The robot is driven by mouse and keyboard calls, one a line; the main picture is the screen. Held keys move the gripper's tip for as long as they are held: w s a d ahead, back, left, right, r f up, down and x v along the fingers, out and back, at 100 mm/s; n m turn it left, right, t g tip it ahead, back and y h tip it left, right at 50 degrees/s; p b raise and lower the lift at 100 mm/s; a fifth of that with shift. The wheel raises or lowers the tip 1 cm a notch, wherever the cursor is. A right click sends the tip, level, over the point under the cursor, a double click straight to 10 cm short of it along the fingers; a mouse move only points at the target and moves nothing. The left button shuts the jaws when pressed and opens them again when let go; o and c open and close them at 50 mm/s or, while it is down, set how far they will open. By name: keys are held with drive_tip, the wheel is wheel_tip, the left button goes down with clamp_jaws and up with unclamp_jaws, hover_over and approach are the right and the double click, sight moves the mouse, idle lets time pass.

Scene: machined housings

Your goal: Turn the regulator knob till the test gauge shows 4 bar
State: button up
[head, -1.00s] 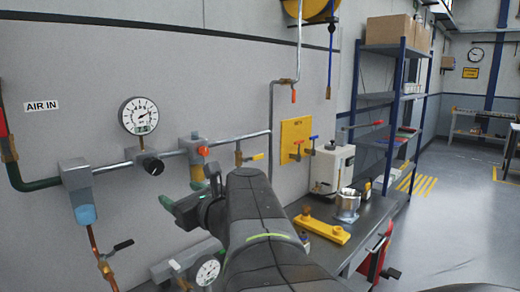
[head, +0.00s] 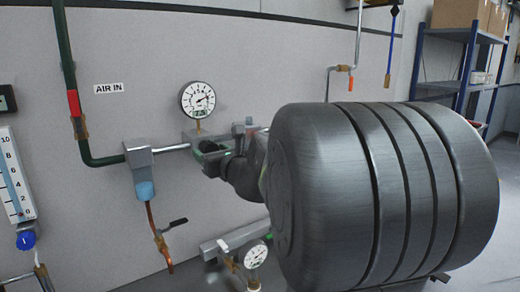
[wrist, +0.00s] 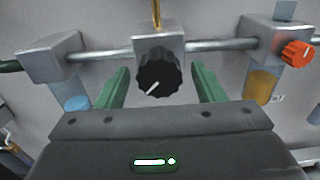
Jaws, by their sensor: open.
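The black regulator knob (wrist: 158,75) sits on a grey block on the pipe in the wrist view. Its white pointer line slants to the lower left. My gripper (wrist: 159,68) is open, with one green finger on each side of the knob and a visible gap at each side. In the head view my gripper (head: 212,150) is at the regulator and largely covers the knob. A round white gauge (head: 198,100) stands above the regulator, its needle pointing to the upper right; its figures are too small to read. Which gauge is the test gauge is unclear.
A second gauge (head: 256,254) sits low near the bench. An orange knob (wrist: 298,53) is on the block to the right. A filter with a blue bowl (head: 145,190) hangs left of the regulator, above a black-handled valve (head: 172,224). My arm blocks much of the right side.

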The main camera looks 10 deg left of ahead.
drive_tip(key=shift+w+a, duration=0.4)
drive_tip(key=shift+a, duration=0.1)
drive_tip(key=c, duration=1)
drive_tip(key=shift+o, duration=0.2)
